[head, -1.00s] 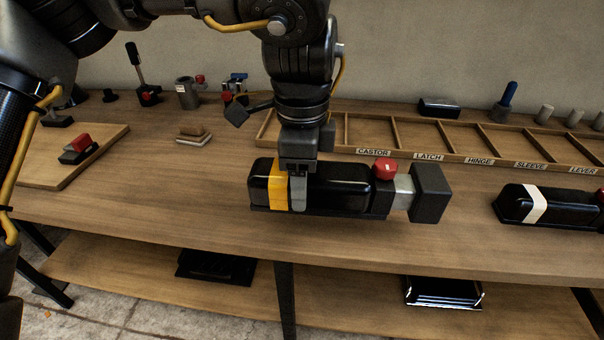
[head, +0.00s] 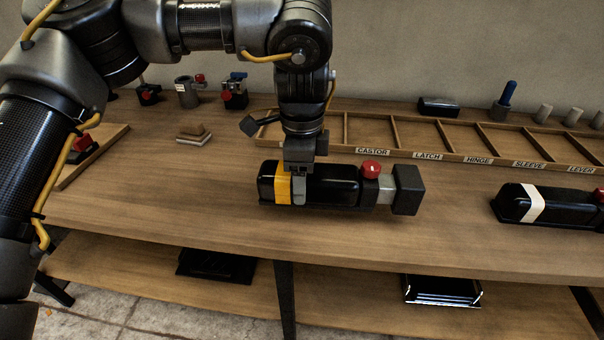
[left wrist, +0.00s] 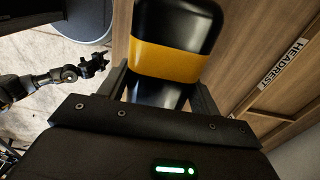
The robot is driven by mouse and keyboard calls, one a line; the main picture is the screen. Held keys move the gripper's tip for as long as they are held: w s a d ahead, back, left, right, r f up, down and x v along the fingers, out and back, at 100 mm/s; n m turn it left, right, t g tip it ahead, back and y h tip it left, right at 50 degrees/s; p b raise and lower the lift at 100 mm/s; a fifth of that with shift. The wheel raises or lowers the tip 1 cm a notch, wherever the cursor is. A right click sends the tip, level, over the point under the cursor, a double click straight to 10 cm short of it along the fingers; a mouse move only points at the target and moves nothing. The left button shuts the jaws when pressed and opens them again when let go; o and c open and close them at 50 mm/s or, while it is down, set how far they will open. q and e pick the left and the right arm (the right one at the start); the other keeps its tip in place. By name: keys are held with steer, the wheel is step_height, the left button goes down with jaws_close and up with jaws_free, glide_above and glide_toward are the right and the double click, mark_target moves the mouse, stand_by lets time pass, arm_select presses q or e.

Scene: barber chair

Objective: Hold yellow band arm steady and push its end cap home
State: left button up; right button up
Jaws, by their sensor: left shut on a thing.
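The yellow band arm (head: 333,184) is a long black padded piece with a yellow band near its left end. It lies level, on or just above the table; contact is hard to tell. My left gripper (head: 297,188) comes down from above and is shut across it beside the band. The left wrist view shows the yellow band (left wrist: 168,60) and black body between the fingers. A red knob (head: 371,168) sits near the right end. The dark end cap (head: 406,188) stands out at the right, with a pale grey section showing between. My right gripper (left wrist: 92,67) shows at the left wrist view's edge, away from the arm.
A white-banded arm (head: 534,204) lies to the right on the table. Behind is a wooden tray (head: 398,131) with labelled compartments, CASTOR to LEVER. Small fixtures stand at the back left. The table front (head: 190,225) is clear.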

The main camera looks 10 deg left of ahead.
arm_select(q)
steer(key=shift+w+a+f+p, duration=0.15)
steer(key=shift+w+f+p, duration=0.1)
steer(key=shift+w+f, duration=1)
steer(key=shift+w+a+f+p, duration=0.2)
steer(key=shift+w+f, duration=0.75)
steer(key=shift+w, duration=0.45)
steer(key=shift+f+b, duration=0.3)
steer(key=shift+f, duration=0.35)
